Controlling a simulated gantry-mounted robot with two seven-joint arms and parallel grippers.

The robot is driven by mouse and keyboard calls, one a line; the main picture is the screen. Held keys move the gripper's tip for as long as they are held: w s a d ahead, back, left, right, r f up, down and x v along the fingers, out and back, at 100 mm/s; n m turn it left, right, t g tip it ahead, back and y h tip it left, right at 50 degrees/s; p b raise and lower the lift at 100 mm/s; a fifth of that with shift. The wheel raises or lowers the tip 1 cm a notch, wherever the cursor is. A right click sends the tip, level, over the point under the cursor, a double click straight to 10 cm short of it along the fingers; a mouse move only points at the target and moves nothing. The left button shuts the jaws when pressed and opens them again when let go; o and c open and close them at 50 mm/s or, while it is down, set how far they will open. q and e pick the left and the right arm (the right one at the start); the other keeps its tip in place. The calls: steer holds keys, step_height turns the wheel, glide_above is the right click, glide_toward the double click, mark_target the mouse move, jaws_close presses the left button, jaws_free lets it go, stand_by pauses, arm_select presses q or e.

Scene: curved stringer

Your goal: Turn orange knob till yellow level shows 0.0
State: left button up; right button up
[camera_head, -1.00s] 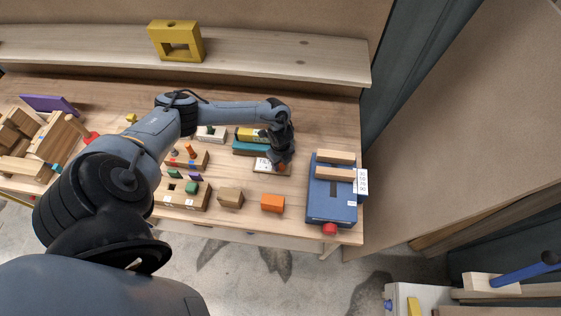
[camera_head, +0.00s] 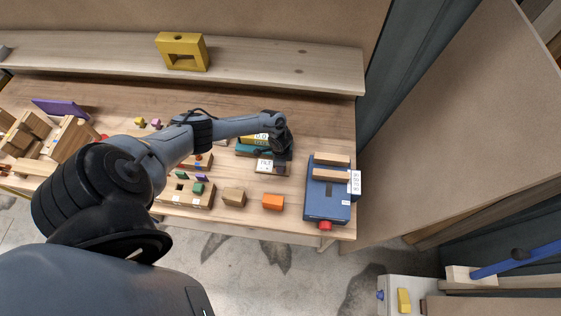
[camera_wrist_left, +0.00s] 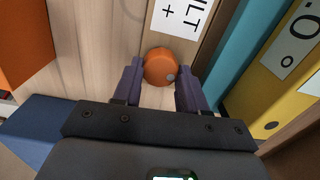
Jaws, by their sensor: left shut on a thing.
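The orange knob (camera_wrist_left: 160,67) sits on a wooden block with a white TILT label (camera_wrist_left: 182,15) in the left wrist view. My left gripper (camera_wrist_left: 160,82) has one finger on each side of the knob and is shut on it. In the head view the gripper (camera_head: 282,166) is over the right end of the TILT block (camera_head: 262,170) and hides the knob. The yellow level (camera_head: 247,138) lies behind a teal block; the arm partly covers it. Its large label is cut off in the wrist view (camera_wrist_left: 276,87), and I cannot read its full value. My right gripper is out of view.
A teal block (camera_wrist_left: 238,50) stands between the TILT block and the yellow level. A blue box (camera_head: 325,203) with wooden bars is to the right. An orange block (camera_head: 273,202) and a wooden block (camera_head: 234,197) lie in front.

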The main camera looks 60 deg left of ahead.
arm_select(q)
steer(key=shift+r+n+p, duration=0.1)
steer(key=shift+n+p, duration=0.25)
steer(key=shift+n, duration=0.25)
steer(key=o, duration=1.1)
steer(key=shift+c, duration=0.2)
steer(key=shift+r, duration=0.2)
step_height(320, 180, up, 10)
steer(key=p, duration=0.1)
steer(key=shift+r+p, duration=0.15)
steer(key=shift+p, duration=0.2)
